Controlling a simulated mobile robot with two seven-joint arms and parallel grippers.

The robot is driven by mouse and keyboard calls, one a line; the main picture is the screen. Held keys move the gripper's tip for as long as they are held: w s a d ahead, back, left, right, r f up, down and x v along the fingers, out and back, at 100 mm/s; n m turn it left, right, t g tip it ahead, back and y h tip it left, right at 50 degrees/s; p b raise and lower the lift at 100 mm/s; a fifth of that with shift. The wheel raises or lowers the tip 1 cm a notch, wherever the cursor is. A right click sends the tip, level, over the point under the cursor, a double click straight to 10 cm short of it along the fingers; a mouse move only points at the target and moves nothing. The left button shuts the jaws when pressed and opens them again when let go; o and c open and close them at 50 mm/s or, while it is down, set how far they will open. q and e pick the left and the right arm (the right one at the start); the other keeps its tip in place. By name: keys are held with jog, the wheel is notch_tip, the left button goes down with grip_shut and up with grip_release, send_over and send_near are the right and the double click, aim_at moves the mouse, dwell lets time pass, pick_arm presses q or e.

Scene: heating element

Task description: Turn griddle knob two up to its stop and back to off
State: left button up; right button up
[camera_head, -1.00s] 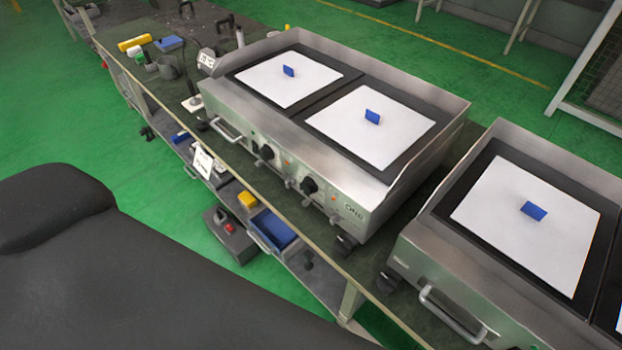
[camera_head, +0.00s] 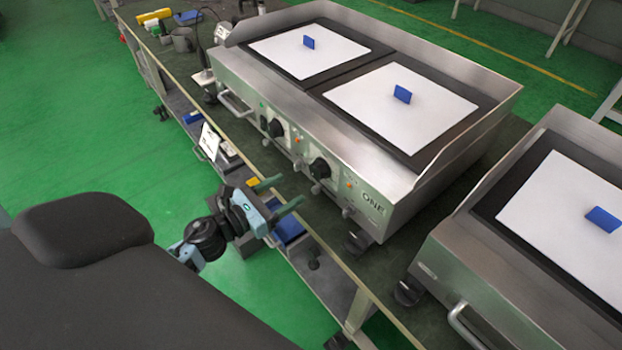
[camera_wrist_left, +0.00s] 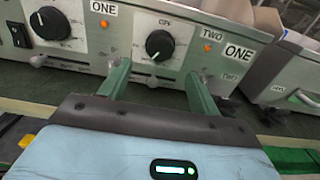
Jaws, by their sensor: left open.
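The griddle (camera_head: 345,195) is a steel unit with two black knobs on its front panel. Knob two (camera_head: 320,168) is the right one; in the left wrist view it (camera_wrist_left: 160,45) sits beside the TWO label with OFF printed above it. Knob one (camera_head: 275,128) is to its left. My left gripper (camera_head: 290,191) is open and empty, its two green fingers pointing at the front panel. In the left wrist view the fingers (camera_wrist_left: 158,85) stand apart below knob two, one to each side, not touching it. My right gripper is not in view.
The griddle stands on a dark bench (camera_head: 385,275) with a lower shelf. A second steel unit (camera_head: 540,240) stands close on the right. Small levers stick out below the knobs. A yellow item (camera_head: 153,16) and a mug (camera_head: 183,40) are at the far end.

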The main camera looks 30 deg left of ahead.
aim_at(314, 173)
pick_arm(q)
jog(key=shift+p+x, duration=0.5)
jog(key=shift+x, duration=3.35)
jog(key=shift+c, duration=0.4)
jog(key=c, duration=0.9)
